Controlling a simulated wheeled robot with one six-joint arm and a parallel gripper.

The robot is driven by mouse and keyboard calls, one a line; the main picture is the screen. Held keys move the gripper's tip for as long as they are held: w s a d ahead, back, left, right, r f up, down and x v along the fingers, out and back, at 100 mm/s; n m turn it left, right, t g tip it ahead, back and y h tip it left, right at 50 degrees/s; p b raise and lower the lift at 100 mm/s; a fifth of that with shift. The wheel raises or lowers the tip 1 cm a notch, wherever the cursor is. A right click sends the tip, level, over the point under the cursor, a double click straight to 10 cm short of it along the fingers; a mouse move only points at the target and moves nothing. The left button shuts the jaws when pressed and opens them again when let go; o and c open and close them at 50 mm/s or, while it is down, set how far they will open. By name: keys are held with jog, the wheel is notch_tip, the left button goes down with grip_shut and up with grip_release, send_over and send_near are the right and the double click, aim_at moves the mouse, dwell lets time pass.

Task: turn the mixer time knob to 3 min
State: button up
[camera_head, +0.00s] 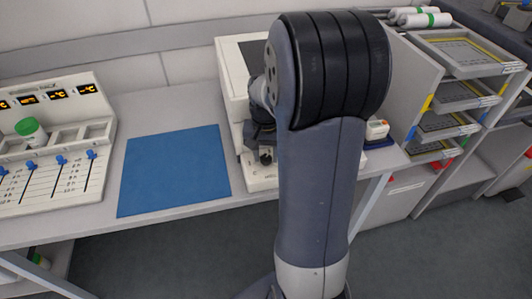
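A white machine (231,78) with a dark panel on its upper part stands on the bench, behind my raised arm. It appears to be the mixer. My arm covers its middle and right side. A small dark round part (265,156) shows low on its front and may be the time knob; its setting is too small to read. My gripper (261,133) appears as a dark shape just above that part, close to the machine's front. Its fingers are mostly hidden, and I cannot tell whether they touch anything.
A blue mat (175,170) lies flat and bare left of the machine. A white console (62,125) with blue sliders, orange displays and a green-capped jar (31,131) stands at the left. A rack of grey trays (468,55) stands right, beyond an upright panel (412,80).

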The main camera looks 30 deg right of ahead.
aim_at(266, 158)
jog(key=c, duration=0.5)
jog(key=shift+n+p, duration=0.4)
jog(key=shift+n, duration=1)
jog(key=shift+c, duration=0.2)
jog(key=o, duration=1)
jog(key=shift+c, duration=0.2)
jog(key=shift+r, duration=0.1)
notch_tip(266, 158, up, 11)
jog(key=p, duration=0.1)
jog(key=shift+f, duration=0.2)
